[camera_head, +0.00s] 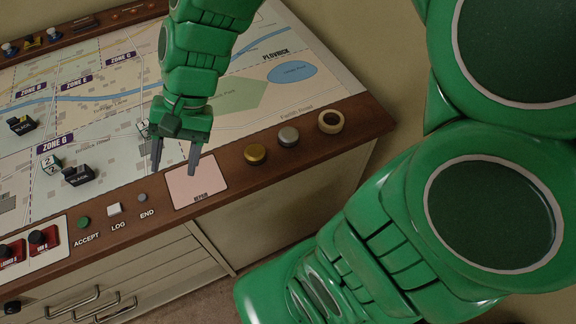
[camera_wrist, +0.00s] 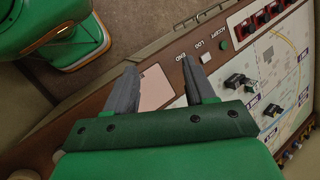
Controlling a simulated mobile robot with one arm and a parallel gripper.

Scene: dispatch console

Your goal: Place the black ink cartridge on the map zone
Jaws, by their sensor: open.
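A black ink cartridge (camera_head: 78,174) lies on the map near its front edge, beside a Zone 6 label. A second dark cartridge (camera_head: 20,124), also marked black, lies farther back at the left. The map (camera_head: 120,170) covers the console top, with several purple zone labels. In the wrist view, the near cartridge (camera_wrist: 236,81) and the other dark cartridge (camera_wrist: 272,110) are at the right. My gripper (camera_head: 174,172) is open and empty, pointing down above the pink pad at the front rail, right of the cartridges. Its fingers (camera_wrist: 160,64) show apart in the wrist view.
A white numbered cube (camera_head: 50,163) stands close to the near cartridge. Another pale cube (camera_head: 143,128) is partly hidden by my gripper. The pink pad (camera_head: 198,184), accept button (camera_head: 83,222), gold knob (camera_head: 256,154), silver knob (camera_head: 289,136) and ring (camera_head: 331,122) line the wooden rail.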

